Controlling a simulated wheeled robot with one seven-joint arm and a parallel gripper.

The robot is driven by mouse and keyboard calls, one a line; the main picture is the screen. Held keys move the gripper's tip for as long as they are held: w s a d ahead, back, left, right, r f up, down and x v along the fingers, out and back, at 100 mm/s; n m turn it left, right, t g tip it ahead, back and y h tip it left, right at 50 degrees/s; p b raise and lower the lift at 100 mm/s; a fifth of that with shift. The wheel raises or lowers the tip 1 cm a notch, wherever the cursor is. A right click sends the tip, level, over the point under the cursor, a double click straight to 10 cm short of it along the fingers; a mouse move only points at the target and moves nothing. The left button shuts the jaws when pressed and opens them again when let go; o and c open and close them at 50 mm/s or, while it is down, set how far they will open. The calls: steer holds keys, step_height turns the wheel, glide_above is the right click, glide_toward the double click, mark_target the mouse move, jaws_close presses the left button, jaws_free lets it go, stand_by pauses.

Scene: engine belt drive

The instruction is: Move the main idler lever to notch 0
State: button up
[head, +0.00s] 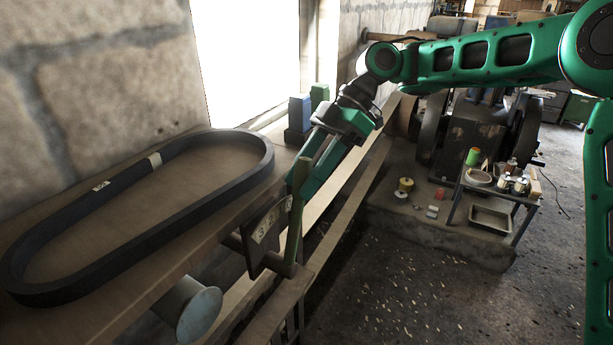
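The main idler lever (295,232) looks like an olive-green upright bar near the middle of the head view. It stands at the right edge of a dark plate (265,226) with a pale marked strip; the marks are too small to read surely. My gripper (301,184) reaches down from the upper right to the lever's upper end. It overlaps the lever in the picture, and its fingertips are hard to make out. I cannot tell whether it touches or grips the lever. Which notch the lever sits in is not clear.
A large black belt loop (140,235) lies on the wooden bench (125,278) at left. A blue box and a green box (319,95) stand behind my gripper. A grey-blue cylinder (199,313) sits below the bench. A small cart (495,190) with containers stands at right.

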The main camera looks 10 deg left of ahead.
steer(key=shift+s, duration=0.1)
steer(key=v, duration=1.1)
stand_by(0.5)
steer(key=shift+f, duration=0.1)
